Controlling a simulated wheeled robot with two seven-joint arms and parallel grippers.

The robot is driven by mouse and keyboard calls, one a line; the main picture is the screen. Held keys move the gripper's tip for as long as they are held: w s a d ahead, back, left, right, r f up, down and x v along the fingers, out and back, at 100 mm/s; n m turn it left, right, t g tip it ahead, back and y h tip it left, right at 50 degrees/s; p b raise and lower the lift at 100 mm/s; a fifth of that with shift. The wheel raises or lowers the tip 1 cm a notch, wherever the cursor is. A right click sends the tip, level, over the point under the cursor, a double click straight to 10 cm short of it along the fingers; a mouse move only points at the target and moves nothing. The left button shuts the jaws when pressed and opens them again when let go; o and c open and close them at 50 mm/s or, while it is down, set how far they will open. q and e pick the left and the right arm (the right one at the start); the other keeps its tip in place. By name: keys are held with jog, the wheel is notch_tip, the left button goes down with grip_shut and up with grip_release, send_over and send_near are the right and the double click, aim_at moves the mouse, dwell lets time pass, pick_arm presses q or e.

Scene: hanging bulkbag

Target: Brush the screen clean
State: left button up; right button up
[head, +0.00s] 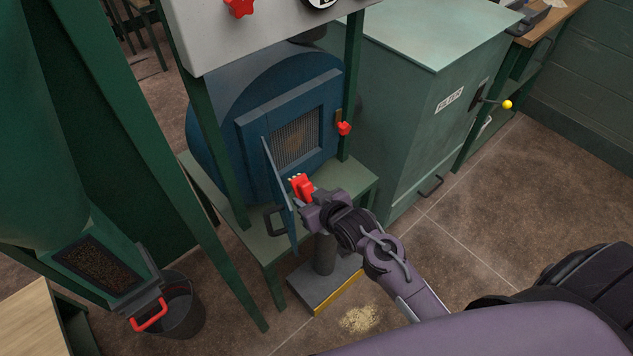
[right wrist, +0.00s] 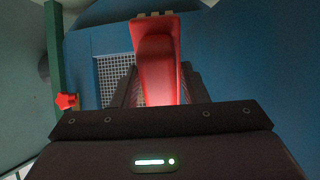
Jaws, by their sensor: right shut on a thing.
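The screen (head: 297,137) is a mesh panel set in a square opening in the front of a blue round housing (head: 221,113). A brownish patch shows on its middle in the head view. It also shows in the right wrist view (right wrist: 112,72), partly hidden behind the brush. My right gripper (head: 311,199) is shut on a red brush (head: 301,186), in front of and below the screen. The brush's pale bristle end points up towards the housing, apart from the mesh as far as I can tell. The brush also fills the middle of the right wrist view (right wrist: 156,62). My left gripper is not in view.
A blue door (head: 279,192) stands open at the left of the opening, close to my right gripper. A red knob (head: 344,128) sits right of the opening. A green filter cabinet (head: 408,120) stands at the right.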

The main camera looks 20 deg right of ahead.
jog(key=w+t, duration=0.1)
jog(key=w+d+t+y+b, duration=0.1)
jog(key=w+n+t+y+b, duration=0.1)
jog(key=t, duration=0.1)
jog(key=shift+w+d, duration=0.2)
jog(key=shift+d, duration=0.05)
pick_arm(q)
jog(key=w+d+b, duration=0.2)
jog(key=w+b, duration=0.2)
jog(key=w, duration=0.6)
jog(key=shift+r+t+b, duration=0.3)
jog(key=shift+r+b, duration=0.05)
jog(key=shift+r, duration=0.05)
pick_arm(e)
jog(key=w+r+t+y, duration=0.1)
jog(key=w+t+y, duration=0.1)
jog(key=w, duration=0.4)
jog(key=shift+a+r+t, duration=0.15)
jog(key=shift+r+t, duration=0.15)
jog(key=shift+r, duration=0.05)
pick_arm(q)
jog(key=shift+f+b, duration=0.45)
pick_arm(e)
jog(key=shift+x, duration=1)
